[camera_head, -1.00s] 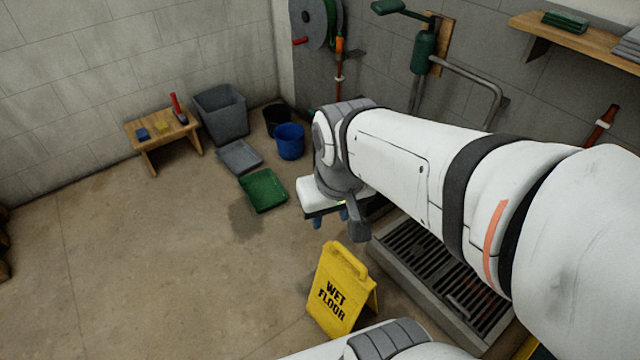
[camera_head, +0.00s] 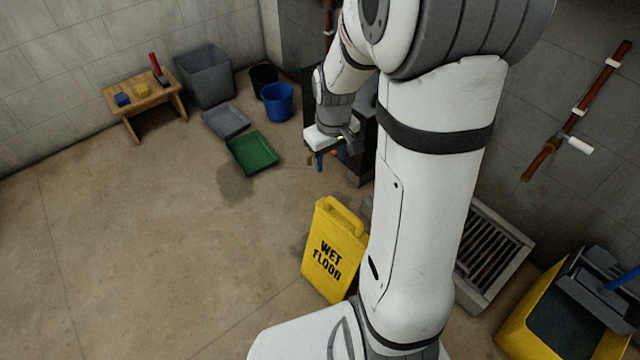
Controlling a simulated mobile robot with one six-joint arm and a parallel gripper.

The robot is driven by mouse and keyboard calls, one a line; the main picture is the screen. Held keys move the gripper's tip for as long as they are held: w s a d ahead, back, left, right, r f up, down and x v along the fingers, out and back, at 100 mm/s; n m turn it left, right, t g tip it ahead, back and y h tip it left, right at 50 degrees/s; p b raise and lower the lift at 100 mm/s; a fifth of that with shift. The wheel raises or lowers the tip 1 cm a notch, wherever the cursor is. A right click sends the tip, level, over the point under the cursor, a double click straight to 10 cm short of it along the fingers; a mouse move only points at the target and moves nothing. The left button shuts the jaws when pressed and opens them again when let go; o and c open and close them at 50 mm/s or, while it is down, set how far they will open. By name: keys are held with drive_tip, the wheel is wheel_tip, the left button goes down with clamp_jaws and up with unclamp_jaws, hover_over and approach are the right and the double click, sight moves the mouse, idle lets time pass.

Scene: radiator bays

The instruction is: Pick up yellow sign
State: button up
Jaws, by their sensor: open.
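The yellow sign (camera_head: 333,250) reads "WET FLOOR" and stands upright on the concrete floor, with a handle at its top. Its right edge is partly hidden behind my arm. My gripper (camera_head: 324,160) is up and beyond the sign in the picture, apart from it, with its blue-tipped fingers pointing down. It is open and I see nothing held in it.
A green tray (camera_head: 253,153), a grey tray (camera_head: 226,121), a blue bucket (camera_head: 278,102) and a grey bin (camera_head: 207,78) stand at the back. A wooden stool (camera_head: 146,107) is at the left. A floor grate (camera_head: 492,250) and yellow mop bucket (camera_head: 520,318) are right. The left floor is clear.

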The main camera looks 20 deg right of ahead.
drive_tip(key=n+b, duration=0.1)
drive_tip(key=b, duration=0.3)
approach(344, 209)
drive_tip(key=shift+n+g, duration=0.5)
drive_tip(key=shift+g, duration=0.1)
drive_tip(key=f+b, duration=0.1)
drive_tip(key=f, duration=0.1)
drive_tip(key=w+f+b, duration=0.1)
drive_tip(key=f, duration=0.2)
drive_tip(key=shift+w+f, duration=0.2)
drive_tip(key=f+b, duration=0.1)
drive_tip(key=f, duration=0.5)
drive_tip(key=shift+s+d+b, duration=0.15)
drive_tip(key=shift+s+b, duration=0.1)
drive_tip(key=shift+b, duration=0.1)
drive_tip(key=shift+r, duration=0.1)
drive_tip(key=shift+c, duration=0.2)
clamp_jaws()
drive_tip(key=shift+r, duration=0.1)
